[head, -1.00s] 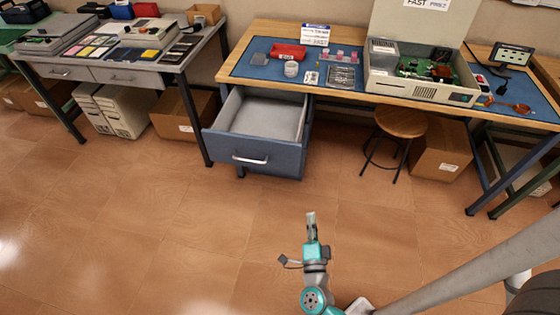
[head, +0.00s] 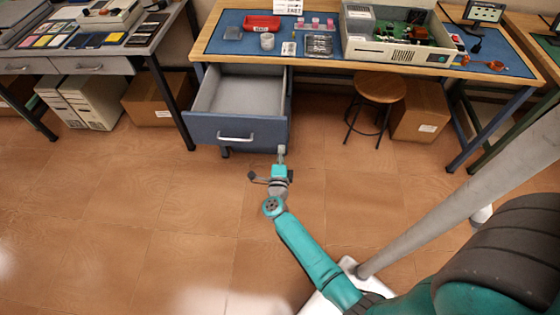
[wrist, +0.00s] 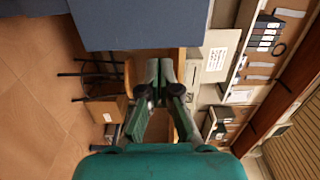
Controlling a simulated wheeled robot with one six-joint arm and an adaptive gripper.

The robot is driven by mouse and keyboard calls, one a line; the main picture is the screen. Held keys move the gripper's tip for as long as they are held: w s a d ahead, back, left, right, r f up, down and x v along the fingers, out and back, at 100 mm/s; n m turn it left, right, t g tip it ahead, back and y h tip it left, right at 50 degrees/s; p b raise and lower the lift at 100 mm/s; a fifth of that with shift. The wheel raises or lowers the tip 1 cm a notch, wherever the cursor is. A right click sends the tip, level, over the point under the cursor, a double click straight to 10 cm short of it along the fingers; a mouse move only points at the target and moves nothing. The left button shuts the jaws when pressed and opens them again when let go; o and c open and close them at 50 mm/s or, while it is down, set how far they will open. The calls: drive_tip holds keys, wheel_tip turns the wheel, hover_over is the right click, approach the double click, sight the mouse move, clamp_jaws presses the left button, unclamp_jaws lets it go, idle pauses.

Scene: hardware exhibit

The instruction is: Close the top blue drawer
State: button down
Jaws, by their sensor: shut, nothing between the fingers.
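The top blue drawer (head: 258,132) hangs open under the wooden workbench, and its grey inside is empty. Its front carries a silver bar handle (head: 236,138). My gripper (head: 282,150) is shut and empty, at or just in front of the lower right part of the drawer front; I cannot tell whether it touches. In the wrist view my gripper (wrist: 165,65) points toward the bench, and a large blue panel, which looks like the drawer front (wrist: 140,25), fills the upper middle.
The workbench top (head: 330,66) holds a red tray (head: 262,22), small parts and an open computer case (head: 395,50). A round stool (head: 380,88) and a cardboard box (head: 420,112) stand right of the drawer. Another table with drawers (head: 90,66) is at left. The floor in front is clear.

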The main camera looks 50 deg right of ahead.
sight(283, 132)
drive_tip(key=x, duration=0.6)
drive_tip(key=shift+w+d, duration=0.2)
drive_tip(key=shift+d, duration=0.1)
